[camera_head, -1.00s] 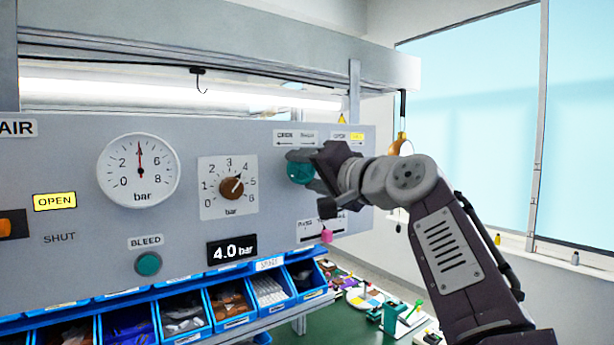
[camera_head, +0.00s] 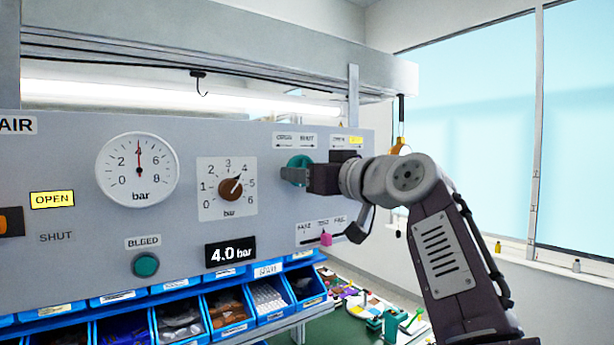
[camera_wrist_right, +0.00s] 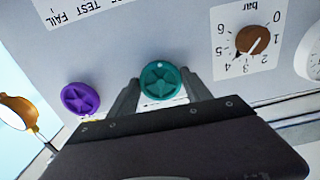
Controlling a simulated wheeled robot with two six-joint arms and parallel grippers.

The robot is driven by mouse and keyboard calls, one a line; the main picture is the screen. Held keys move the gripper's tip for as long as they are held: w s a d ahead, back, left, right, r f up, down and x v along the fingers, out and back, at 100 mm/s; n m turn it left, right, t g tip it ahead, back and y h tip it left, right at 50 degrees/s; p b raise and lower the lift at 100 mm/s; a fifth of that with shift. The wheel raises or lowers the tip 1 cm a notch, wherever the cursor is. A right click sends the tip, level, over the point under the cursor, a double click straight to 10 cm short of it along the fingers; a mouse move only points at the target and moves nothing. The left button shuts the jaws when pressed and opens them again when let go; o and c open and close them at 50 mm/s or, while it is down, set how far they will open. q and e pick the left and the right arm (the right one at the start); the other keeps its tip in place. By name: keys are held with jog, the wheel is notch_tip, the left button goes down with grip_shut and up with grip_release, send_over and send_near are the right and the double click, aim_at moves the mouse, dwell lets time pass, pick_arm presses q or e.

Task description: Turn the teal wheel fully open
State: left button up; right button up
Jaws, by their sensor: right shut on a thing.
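The teal wheel (camera_head: 300,161) is on the grey panel, right of the selector knob, and is partly hidden by my gripper in the head view. In the right wrist view the teal wheel (camera_wrist_right: 160,81) shows nearly whole, with a pale dot near its upper rim. My right gripper (camera_head: 296,176) is at the wheel, its jaws shut on it. In the wrist view the right gripper's fingers (camera_wrist_right: 160,90) lie on either side of the rim. My left gripper is not in view.
A purple wheel (camera_wrist_right: 81,98) sits beside the teal one. The brown selector knob (camera_head: 231,188) points near 4, and the round gauge (camera_head: 138,173) reads about 4 bar. A slider with a pink knob (camera_head: 326,239) is below. Blue bins (camera_head: 227,318) line the bench under the panel.

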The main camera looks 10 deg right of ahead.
jog(key=shift+n, duration=1.1)
jog(key=shift+f, duration=0.1)
jog(key=o, duration=1.4)
jog(key=shift+w, duration=0.1)
jog(key=shift+c, duration=0.2)
jog(key=shift+d, duration=0.1)
jog(key=b+v, duration=0.3)
jog(key=v, duration=0.6)
